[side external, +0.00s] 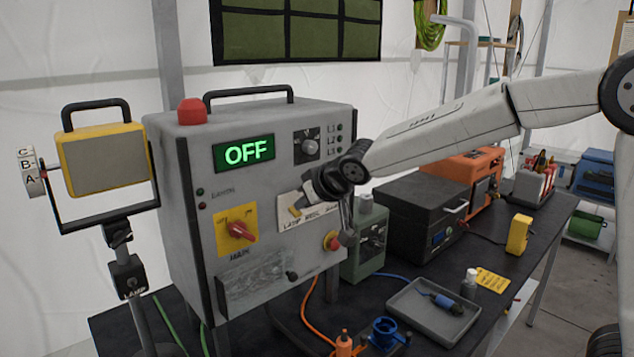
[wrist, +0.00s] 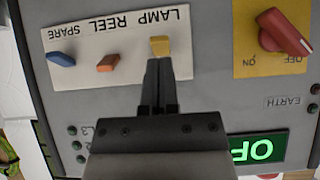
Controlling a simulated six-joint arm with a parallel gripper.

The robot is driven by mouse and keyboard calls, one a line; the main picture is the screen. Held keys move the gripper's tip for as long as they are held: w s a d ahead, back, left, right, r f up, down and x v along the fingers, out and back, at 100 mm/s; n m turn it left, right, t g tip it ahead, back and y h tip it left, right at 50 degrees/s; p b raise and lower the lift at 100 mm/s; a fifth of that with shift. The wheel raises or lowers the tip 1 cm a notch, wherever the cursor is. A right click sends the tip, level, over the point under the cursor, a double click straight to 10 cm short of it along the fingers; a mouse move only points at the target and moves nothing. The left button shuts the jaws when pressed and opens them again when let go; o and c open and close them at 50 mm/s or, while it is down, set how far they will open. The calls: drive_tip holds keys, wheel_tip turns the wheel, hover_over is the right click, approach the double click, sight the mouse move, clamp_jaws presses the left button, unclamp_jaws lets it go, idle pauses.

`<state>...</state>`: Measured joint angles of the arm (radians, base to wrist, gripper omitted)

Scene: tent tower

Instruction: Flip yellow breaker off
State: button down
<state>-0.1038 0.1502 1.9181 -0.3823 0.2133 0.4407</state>
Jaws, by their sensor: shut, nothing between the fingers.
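My gripper (wrist: 159,66) is shut and empty. Its fingertips are right at the yellow lever's edge in the wrist view; I cannot tell whether they touch. The wrist view is upside down. I cannot tell which position the yellow lever is in.
The grey panel box (side external: 220,165) carries a green display (side external: 244,152) reading OFF, a red MAIN switch (side external: 240,231) and a red button (side external: 332,241). A yellow-framed lamp (side external: 103,160) stands left. A grey tray (side external: 432,318) and a black case (side external: 425,205) are on the table.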

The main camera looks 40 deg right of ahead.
drive_tip(key=shift+w, duration=0.1)
drive_tip(key=shift+w+r, duration=0.3)
drive_tip(key=shift+w, duration=0.3)
drive_tip(key=shift+s+r, duration=0.1)
drive_tip(key=s+r, duration=0.3)
drive_tip(key=s, duration=0.6)
drive_tip(key=shift+r, duration=0.15)
idle(0.5)
drive_tip(key=shift+s, duration=0.1)
drive_tip(key=s+d+f+g, duration=0.2)
drive_tip(key=s+f+g, duration=0.1)
drive_tip(key=s+f, duration=0.5)
drive_tip(key=s+d+f+g, duration=0.2)
drive_tip(key=s+f+g, duration=0.2)
drive_tip(key=s+f, duration=0.4)
wheel_tip(320, 180, down, 6)
drive_tip(key=shift+s+f, duration=0.2)
drive_tip(key=shift+f, duration=0.05)
